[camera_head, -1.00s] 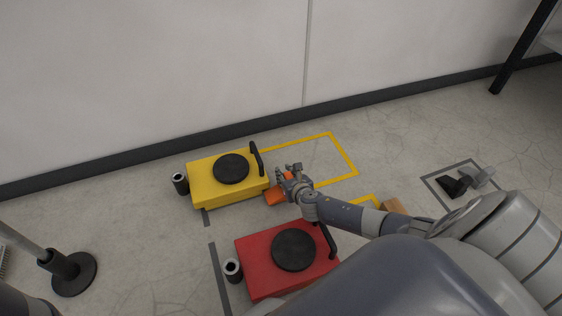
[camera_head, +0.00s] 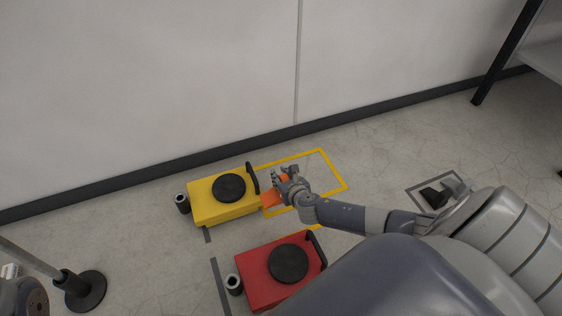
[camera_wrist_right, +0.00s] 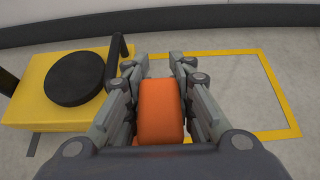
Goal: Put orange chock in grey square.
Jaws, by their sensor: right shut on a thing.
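The orange chock (camera_head: 270,198) is between the fingers of my right gripper (camera_head: 281,184). In the right wrist view, the gripper (camera_wrist_right: 160,70) is shut on the orange chock (camera_wrist_right: 161,112), with a finger along each side. The chock is just right of the yellow block, over the near left part of a yellow floor outline; its height above the floor is hard to judge. The grey square (camera_head: 432,180) is a grey outline on the floor at the right, partly hidden by my right arm. A black chock-like object (camera_head: 433,197) is inside it. My left gripper is not in view.
The yellow block (camera_head: 208,207) with a black disc and handle stands left of the gripper. A red block (camera_head: 256,284) is nearer. A yellow outline (camera_head: 321,150) marks floor before the wall. A post base (camera_head: 86,291) is lower left; a shelf (camera_head: 545,55) is upper right.

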